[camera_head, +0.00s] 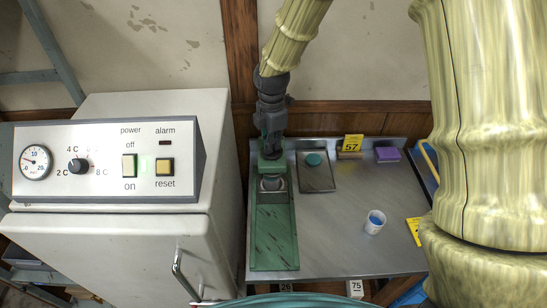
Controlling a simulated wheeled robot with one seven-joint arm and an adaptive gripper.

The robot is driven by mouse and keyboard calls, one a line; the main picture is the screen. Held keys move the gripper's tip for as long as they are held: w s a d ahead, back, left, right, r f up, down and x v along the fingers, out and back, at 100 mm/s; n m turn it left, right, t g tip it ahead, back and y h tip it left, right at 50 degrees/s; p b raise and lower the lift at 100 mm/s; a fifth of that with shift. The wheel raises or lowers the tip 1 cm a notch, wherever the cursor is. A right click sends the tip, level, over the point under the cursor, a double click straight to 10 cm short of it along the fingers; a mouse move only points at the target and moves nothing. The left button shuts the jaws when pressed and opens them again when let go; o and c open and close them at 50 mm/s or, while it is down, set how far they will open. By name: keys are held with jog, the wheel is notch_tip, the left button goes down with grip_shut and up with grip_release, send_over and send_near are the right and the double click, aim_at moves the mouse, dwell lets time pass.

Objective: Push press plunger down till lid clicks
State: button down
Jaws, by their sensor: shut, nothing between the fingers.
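The green press (274,232) lies along the left end of the steel table, with its head at the back. A green block (271,165), which looks like the press's plunger head, is above a grey round seat (271,184). My gripper (270,151) is shut and empty, pointing down right at the top of this block. It overlaps the block in the picture; I cannot tell whether they touch. The gap between the block and the seat is hard to judge. Whether a lid sits in the seat cannot be made out.
Right of the press, a grey tray (318,183) holds a teal disc (313,159). A white cup with blue contents (375,225), a purple block (388,154) and a yellow 57 sign (352,142) stand on the table (335,245). A white cabinet (110,250) is close at left.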

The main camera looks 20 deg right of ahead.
jog(key=shift+f, duration=0.65)
jog(key=shift+r, duration=0.1)
dwell(0.3)
jog(key=shift+r+p, duration=3.2)
jog(key=shift+r, duration=0.8)
jog(key=shift+s+f, duration=0.1)
